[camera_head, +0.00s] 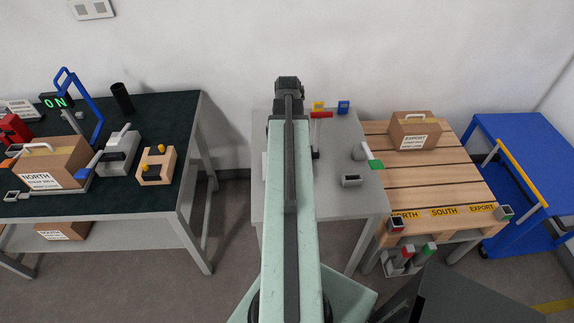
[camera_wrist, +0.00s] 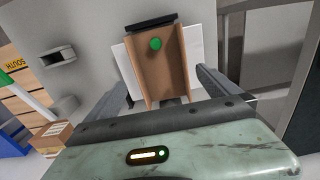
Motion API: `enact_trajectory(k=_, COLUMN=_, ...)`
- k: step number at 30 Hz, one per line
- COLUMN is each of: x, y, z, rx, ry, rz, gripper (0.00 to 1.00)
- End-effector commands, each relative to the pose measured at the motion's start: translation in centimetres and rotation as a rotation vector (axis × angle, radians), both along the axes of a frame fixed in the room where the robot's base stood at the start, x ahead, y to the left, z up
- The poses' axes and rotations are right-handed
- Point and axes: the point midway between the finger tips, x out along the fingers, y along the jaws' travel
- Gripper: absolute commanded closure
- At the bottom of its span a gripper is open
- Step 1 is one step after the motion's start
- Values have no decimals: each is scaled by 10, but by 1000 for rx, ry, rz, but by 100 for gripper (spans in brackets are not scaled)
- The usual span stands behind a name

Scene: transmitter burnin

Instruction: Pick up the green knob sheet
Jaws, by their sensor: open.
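The green knob (camera_wrist: 155,44) is a small round green button in the wrist view. It stands over a brown channel-shaped piece (camera_wrist: 168,75) with raised side walls and a dark bar across its far end. A white sheet (camera_wrist: 194,48) shows on both sides of the brown piece; how the knob joins these parts is unclear. My gripper (camera_wrist: 160,80) is open, with one finger on each side of the brown piece's near end. No held thing shows between the fingers. In the head view my arm hides the gripper and the knob.
The grey table (camera_head: 340,205) carries a grey box-shaped socket (camera_head: 351,181) and a green-tipped lever (camera_head: 374,164). A pallet (camera_head: 440,180) with an EXPORT carton (camera_head: 414,130) stands at right, beside a blue cart (camera_head: 530,140). A dark-topped bench (camera_head: 180,110) is at left.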

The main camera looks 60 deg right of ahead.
Motion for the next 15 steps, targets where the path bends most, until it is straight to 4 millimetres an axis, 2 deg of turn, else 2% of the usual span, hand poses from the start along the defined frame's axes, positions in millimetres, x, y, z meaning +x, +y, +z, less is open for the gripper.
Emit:
enact_trajectory(k=1, x=0, y=0, z=-13, rx=0, ry=0, rz=0, gripper=0)
enact_trajectory(k=3, x=1, y=0, z=-22, rx=0, ry=0, rz=1, gripper=0)
enact_trajectory(k=9, x=2, y=0, z=-24, rx=0, ry=0, rz=1, gripper=0)
enact_trajectory(k=15, x=5, y=-2, z=-55, rx=0, ry=0, rz=2, gripper=0)
